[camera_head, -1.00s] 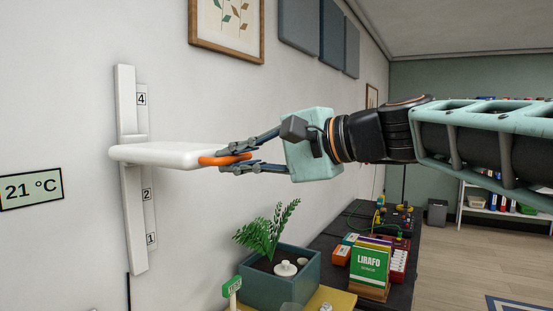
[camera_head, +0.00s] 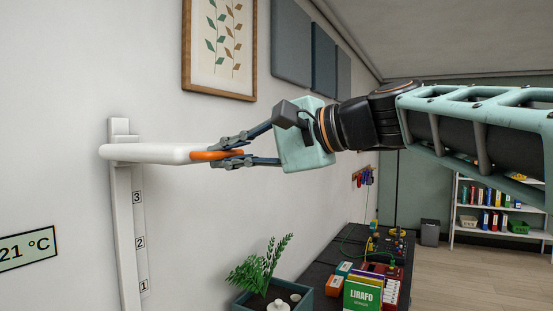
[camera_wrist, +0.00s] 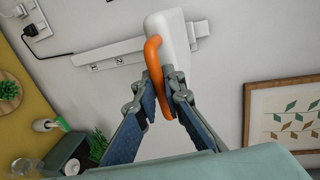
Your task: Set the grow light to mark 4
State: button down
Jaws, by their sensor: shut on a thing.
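The grow light (camera_head: 150,153) is a white bar that slides on a white vertical rail (camera_head: 126,220) on the wall. Its orange handle (camera_head: 214,155) is on its right end. A scale strip (camera_head: 140,220) beside the rail shows marks 1, 2 and 3 below the light. Mark 4 is hidden behind the light in the head view. My gripper (camera_head: 232,151) is shut on the orange handle. In the wrist view the fingers (camera_wrist: 163,95) close around the orange handle (camera_wrist: 154,65), and the white light (camera_wrist: 171,35) covers part of the rail; marks 1 and 2 show.
A planter (camera_head: 312,297) with a green plant stands below on the right. Beyond it, a dark bench (camera_head: 325,255) holds green-and-white packets (camera_head: 361,293). A framed leaf picture (camera_head: 220,48) and grey panels (camera_head: 291,42) hang above. The wall around the light is clear.

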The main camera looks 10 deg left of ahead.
jog(key=shift+r, duration=0.4)
jog(key=c, duration=2.3)
grip_release()
jog(key=shift+d, duration=0.1)
jog(key=v, duration=1.1)
jog(key=shift+s+d, duration=0.25)
jog(key=shift+d, duration=0.1)
jog(key=s+d+f+n+h+p, duration=0.1)
jog(key=s+d+f+h, duration=0.3)
jog(key=f, duration=0.8)
jog(key=s+d+f+n+h+p, duration=0.2)
jog(key=d+f+h, duration=0.3)
jog(key=f, duration=0.7)
jog(key=s+d+f+n+h+p, duration=0.1)
jog(key=s+d+f+h, duration=0.4)
jog(key=d+f, duration=0.3)
jog(key=shift+s+f+n, duration=0.15)
jog(key=shift+f, duration=0.95)
jog(key=shift+s+f+n, duration=0.15)
jog(key=shift+f, duration=1)
